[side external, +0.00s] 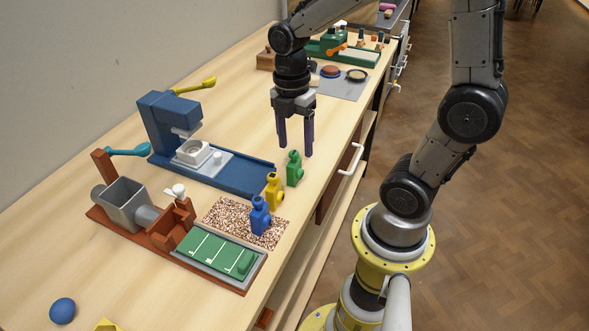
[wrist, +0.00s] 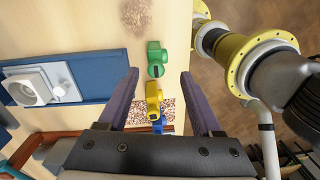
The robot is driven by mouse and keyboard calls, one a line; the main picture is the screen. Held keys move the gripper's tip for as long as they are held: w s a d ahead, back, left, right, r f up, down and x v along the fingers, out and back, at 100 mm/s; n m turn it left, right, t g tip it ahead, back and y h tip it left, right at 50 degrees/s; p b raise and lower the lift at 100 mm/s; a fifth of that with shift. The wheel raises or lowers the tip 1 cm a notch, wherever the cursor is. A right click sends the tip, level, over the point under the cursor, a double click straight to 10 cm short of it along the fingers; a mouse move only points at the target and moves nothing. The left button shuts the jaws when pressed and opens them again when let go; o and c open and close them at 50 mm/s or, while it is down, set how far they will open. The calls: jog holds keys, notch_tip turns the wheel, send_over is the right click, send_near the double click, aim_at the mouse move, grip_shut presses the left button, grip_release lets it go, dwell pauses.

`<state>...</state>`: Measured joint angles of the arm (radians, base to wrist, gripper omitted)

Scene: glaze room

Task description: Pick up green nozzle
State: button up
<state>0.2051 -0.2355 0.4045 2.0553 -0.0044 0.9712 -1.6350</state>
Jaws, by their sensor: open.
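The green nozzle (side external: 294,168) stands upright on the bench, near its front edge, just beyond the yellow nozzle (side external: 274,191). The blue nozzle (side external: 260,215) stands on the speckled mat (side external: 219,212). My gripper (side external: 294,150) points down with its two purple fingers apart and empty, at the green nozzle's far side and higher up. In the wrist view the green nozzle (wrist: 156,59) lies ahead of the open fingers (wrist: 163,72), while the yellow nozzle (wrist: 153,97) shows between them. The blue nozzle (wrist: 159,124) is partly hidden by the gripper's body.
A blue machine (side external: 170,125) with a long base stands left of the nozzles. A brown stand with a grey hopper (side external: 126,203) and a green slotted tray (side external: 212,252) are nearer the camera. A grey mat (side external: 343,88) with discs lies behind my gripper.

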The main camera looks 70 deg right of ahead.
aim_at(293, 152)
jog(key=shift+w+f, duration=0.2)
jog(key=shift+f, duration=2.45)
grip_shut()
